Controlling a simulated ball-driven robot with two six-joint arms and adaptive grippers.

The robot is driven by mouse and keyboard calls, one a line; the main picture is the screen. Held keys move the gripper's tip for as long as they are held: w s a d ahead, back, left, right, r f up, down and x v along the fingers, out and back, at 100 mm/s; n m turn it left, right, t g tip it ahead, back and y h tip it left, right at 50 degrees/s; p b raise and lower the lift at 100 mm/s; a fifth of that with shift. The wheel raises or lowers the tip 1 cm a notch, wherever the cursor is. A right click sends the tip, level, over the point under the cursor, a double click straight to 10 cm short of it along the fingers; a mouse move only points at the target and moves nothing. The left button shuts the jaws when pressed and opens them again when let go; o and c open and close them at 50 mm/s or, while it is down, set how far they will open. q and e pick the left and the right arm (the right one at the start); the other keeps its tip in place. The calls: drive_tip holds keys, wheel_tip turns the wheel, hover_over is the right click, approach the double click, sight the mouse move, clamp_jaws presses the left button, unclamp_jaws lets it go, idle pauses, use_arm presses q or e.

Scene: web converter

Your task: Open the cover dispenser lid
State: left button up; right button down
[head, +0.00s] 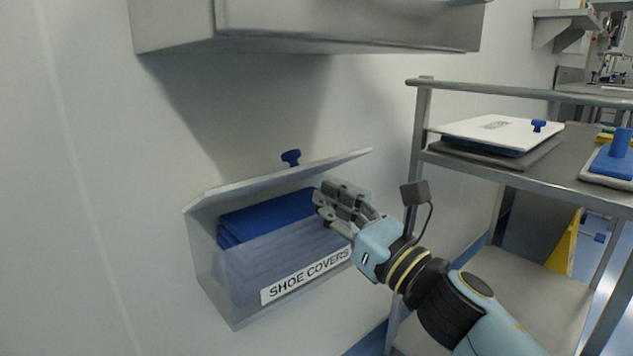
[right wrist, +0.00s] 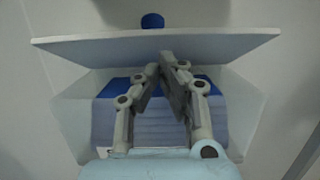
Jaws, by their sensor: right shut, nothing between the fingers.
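The shoe cover dispenser (head: 212,268) is fixed to the white wall, with a "SHOE COVERS" label (head: 305,277) on its front. Its lid (head: 280,174) is tilted up with a gap at the front, and a blue knob (head: 291,157) stands on top. Blue covers (head: 265,215) show inside. My right gripper (head: 322,203) is shut and empty at the front opening, under the raised lid edge. In the right wrist view the fingertips (right wrist: 166,62) meet by the underside of the lid (right wrist: 90,47); I cannot tell if they touch it. My left gripper is out of view.
A grey metal shelf or tray (head: 330,44) overhangs above the dispenser. A metal cart (head: 480,175) stands to the right, carrying a white-lidded flat box (head: 490,131) and a blue-handled item (head: 612,164). The wall left of the dispenser is clear.

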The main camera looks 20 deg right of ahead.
sight(308, 169)
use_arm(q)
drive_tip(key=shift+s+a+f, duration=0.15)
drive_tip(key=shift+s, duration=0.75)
use_arm(e)
drive_tip(key=shift+x, duration=1.45)
drive_tip(key=shift+f, duration=0.1)
